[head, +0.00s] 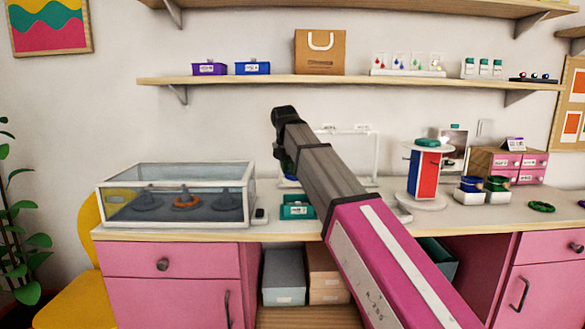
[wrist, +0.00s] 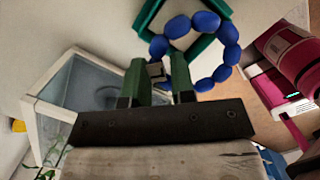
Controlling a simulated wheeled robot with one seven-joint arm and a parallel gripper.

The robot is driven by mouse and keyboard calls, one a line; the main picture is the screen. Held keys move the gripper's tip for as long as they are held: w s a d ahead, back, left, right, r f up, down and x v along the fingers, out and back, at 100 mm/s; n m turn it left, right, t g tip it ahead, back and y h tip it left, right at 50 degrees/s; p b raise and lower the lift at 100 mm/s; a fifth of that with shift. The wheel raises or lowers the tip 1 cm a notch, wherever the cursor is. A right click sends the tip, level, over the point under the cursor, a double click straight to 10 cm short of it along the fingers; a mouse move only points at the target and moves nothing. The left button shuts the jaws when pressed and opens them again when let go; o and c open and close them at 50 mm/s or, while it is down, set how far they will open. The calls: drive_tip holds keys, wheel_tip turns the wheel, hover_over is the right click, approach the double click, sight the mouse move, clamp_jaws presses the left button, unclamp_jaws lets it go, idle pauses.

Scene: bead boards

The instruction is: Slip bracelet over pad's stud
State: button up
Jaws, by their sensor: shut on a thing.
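In the wrist view, my gripper (wrist: 158,70) is shut on a bracelet of blue beads (wrist: 232,56), which stands out beyond the green fingertips. In the head view my arm hides most of the gripper; a small blue patch (head: 287,166) beside the arm may be the bracelet. Dark grey pads with studs stand in a white-framed glass case (head: 176,167) at the left of the counter. The left pad (head: 148,203) and right pad (head: 229,201) look bare. An orange bracelet (head: 187,203) lies around the middle one. The bracelet is apart from the case.
A teal tray (head: 298,208) lies on the counter right of the case, below a white rack (head: 370,150). A round display stand (head: 425,172), small pots (head: 470,190), a pink drawer box (head: 515,163) and a green bracelet (head: 541,207) are farther right. A shelf (head: 350,81) runs above.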

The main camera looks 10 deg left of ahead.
drive_tip(key=shift+f, duration=3.15)
clamp_jaws()
drive_tip(key=shift+f, duration=0.2)
drive_tip(key=o, duration=1.4)
unclamp_jaws()
drive_tip(key=shift+r, duration=0.1)
drive_tip(key=shift+r, duration=3.9)
drive_tip(key=shift+s, duration=0.1)
